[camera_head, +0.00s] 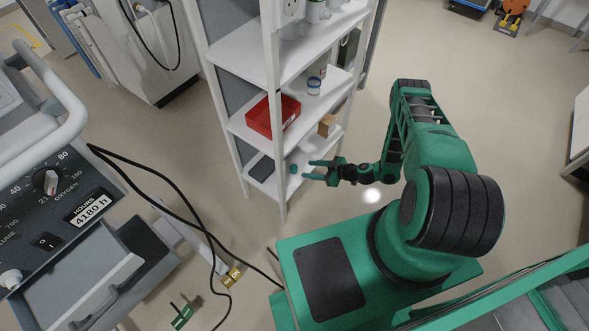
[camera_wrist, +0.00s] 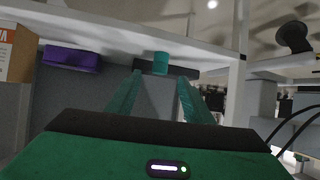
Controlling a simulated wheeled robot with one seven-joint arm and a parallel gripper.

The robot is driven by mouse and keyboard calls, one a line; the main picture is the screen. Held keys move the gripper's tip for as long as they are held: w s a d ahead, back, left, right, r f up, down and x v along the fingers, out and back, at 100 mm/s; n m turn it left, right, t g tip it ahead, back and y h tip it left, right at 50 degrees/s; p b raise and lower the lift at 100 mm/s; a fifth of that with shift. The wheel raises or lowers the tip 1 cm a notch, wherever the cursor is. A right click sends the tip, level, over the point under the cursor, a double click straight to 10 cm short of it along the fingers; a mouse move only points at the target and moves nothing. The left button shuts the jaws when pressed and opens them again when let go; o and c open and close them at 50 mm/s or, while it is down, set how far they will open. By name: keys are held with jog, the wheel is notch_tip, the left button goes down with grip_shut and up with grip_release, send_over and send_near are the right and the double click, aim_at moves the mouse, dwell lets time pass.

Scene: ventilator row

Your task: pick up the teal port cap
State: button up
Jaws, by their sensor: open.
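The teal port cap (camera_head: 293,168) is a small cylinder on the lowest visible shelf of the white rack, near its open side. In the wrist view the cap (camera_wrist: 160,63) shows ahead, centred between the fingertips. My gripper (camera_head: 308,169) is open and level, its two green fingers pointing at the cap from the right. In the wrist view the fingers of my gripper (camera_wrist: 160,77) are spread with nothing held. The fingertips look just short of the cap; exact contact cannot be told.
A dark flat slab (camera_head: 262,168) lies on the same shelf beyond the cap. A cardboard box (camera_head: 327,125) and a red bin (camera_head: 261,119) stand nearby. The white rack post (camera_head: 272,100) rises in front of the shelves. A purple object (camera_wrist: 70,58) shows in the wrist view.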

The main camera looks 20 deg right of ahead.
aim_at(294, 168)
jog(key=x, duration=1)
jog(key=shift+r, duration=0.15)
jog(key=c, duration=1.1)
